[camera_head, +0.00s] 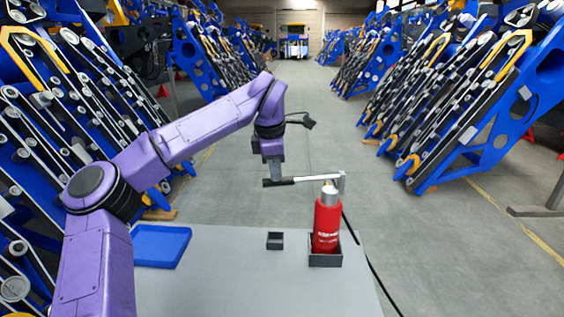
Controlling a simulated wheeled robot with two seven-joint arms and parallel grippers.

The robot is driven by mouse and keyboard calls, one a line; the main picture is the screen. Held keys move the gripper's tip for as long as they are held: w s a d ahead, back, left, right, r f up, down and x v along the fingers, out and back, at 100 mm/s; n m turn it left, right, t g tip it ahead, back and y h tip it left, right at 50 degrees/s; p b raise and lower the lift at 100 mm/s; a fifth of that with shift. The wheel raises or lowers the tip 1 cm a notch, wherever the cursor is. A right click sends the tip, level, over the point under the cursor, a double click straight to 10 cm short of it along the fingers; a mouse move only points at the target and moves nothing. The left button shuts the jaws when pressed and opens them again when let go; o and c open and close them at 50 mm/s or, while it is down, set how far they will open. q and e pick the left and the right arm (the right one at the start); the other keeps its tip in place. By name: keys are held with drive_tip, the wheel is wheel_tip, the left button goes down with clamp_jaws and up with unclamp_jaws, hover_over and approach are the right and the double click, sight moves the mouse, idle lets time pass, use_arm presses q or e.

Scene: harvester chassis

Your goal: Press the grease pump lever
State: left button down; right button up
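The grease pump is a red cylinder (327,222) standing upright in a dark square holder (326,260) on the table. Its lever (308,179) runs left from the silver pump head, roughly level, and ends in a black grip (282,182). My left gripper (274,184) points down at the left end of the lever, at or very close to the black grip. The fingers are small and overlap the grip here, so I cannot tell whether they touch it or are open. My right gripper is not in view.
A grey table (230,290) carries a blue tray (160,246) at left and a small dark holder (275,240) in the middle. A black hose (368,262) hangs at the pump's right. Blue harvester chassis (500,110) line both sides of a clear aisle.

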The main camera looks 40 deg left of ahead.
use_arm(q)
drive_tip(key=f+b, duration=0.1)
drive_tip(key=f+t+h+b, duration=0.1)
drive_tip(key=shift+s+a+f, duration=0.15)
drive_tip(key=shift+a+f, duration=0.05)
drive_tip(key=shift+f, duration=0.15)
drive_tip(key=shift+s+b, duration=0.1)
drive_tip(key=shift+b, duration=0.3)
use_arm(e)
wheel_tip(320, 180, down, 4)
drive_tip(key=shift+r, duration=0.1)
use_arm(q)
drive_tip(key=shift+d, duration=0.1)
drive_tip(key=p+v, duration=0.4)
drive_tip(key=v, duration=1)
drive_tip(key=shift+r+p, duration=0.25)
drive_tip(key=shift+p, duration=0.1)
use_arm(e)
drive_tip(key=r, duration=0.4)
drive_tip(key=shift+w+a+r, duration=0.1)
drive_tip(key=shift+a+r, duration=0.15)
